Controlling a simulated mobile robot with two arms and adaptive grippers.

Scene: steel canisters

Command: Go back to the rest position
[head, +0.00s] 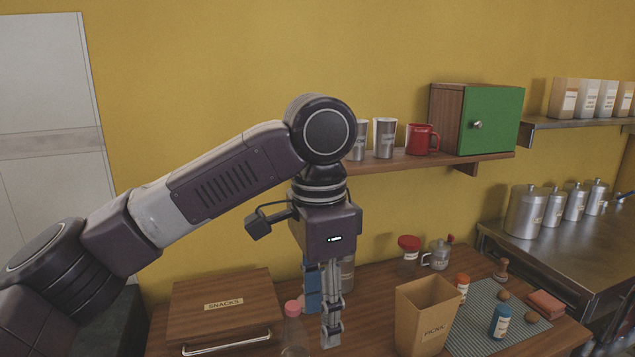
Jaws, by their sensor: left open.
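My left gripper (331,335) hangs from its arm and points down over the wooden counter, near the middle of the head view. It is open, and I see nothing between its fingers. A blue item and a jar stand partly hidden behind it. A bottle with a pink cap (293,307) is just left of the fingers. The steel canisters (526,211) stand in a row on the metal counter at the right, away from the gripper. My right gripper is not in view.
A wooden snacks box (222,302) is left of the gripper, and a tan paper bag (425,310) is to its right. A wall shelf (385,163) with cups and a green cabinet (492,120) is behind my arm.

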